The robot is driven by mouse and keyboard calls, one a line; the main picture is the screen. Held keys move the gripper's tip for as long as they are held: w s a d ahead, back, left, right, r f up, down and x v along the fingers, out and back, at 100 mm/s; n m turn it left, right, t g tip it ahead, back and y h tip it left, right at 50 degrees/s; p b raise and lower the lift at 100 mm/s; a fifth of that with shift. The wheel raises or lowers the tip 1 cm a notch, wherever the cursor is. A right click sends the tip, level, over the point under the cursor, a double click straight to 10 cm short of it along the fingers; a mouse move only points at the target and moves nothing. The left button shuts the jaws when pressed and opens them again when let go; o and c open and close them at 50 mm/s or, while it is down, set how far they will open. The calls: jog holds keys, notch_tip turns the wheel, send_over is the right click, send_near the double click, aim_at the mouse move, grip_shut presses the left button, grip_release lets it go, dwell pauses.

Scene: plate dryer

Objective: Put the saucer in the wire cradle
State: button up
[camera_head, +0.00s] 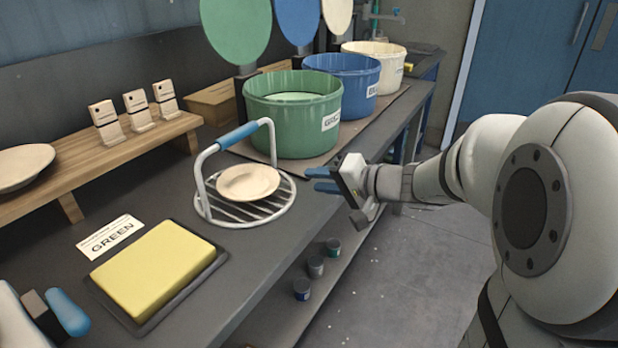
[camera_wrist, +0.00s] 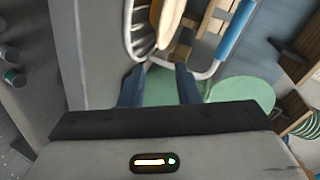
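A cream saucer (camera_head: 248,181) lies nearly flat inside the round wire cradle (camera_head: 228,214), on its bars and under the blue-gripped handle arch. My gripper (camera_head: 314,179) is just right of the cradle in the head view, at about the saucer's height. Its two blue fingers are apart with nothing between them. In the wrist view my gripper (camera_wrist: 158,70) points toward the cradle's rim; whether the fingertips touch it I cannot tell.
Green (camera_head: 292,125), blue (camera_head: 341,90) and cream (camera_head: 376,66) tubs stand behind the cradle. A yellow sponge (camera_head: 152,266) on a dark tray is in front. A wooden shelf (camera_head: 90,170) at left holds a plate (camera_head: 24,165) and labelled blocks. Right of the counter edge is open floor.

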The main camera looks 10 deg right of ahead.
jog(key=shift+s+d, duration=0.1)
jog(key=shift+s, duration=0.2)
jog(key=s+f+n+g+h, duration=0.25)
jog(key=s+f+g, duration=0.2)
jog(key=s, duration=0.35)
jog(key=s+f+n+g+h, duration=0.1)
jog(key=s+f+g+h, duration=0.35)
jog(key=s, duration=0.35)
jog(key=s+d+f+h, duration=0.1)
jog(key=s+d+h, duration=0.2)
jog(key=d, duration=0.3)
jog(key=shift+s+f+n+t+h, duration=0.15)
jog(key=shift+s+n+t+h, duration=0.15)
jog(key=shift+s+n+t, duration=0.1)
notch_tip(320, 180, up, 20)
jog(key=t+p, duration=0.1)
jog(key=p, duration=1.7)
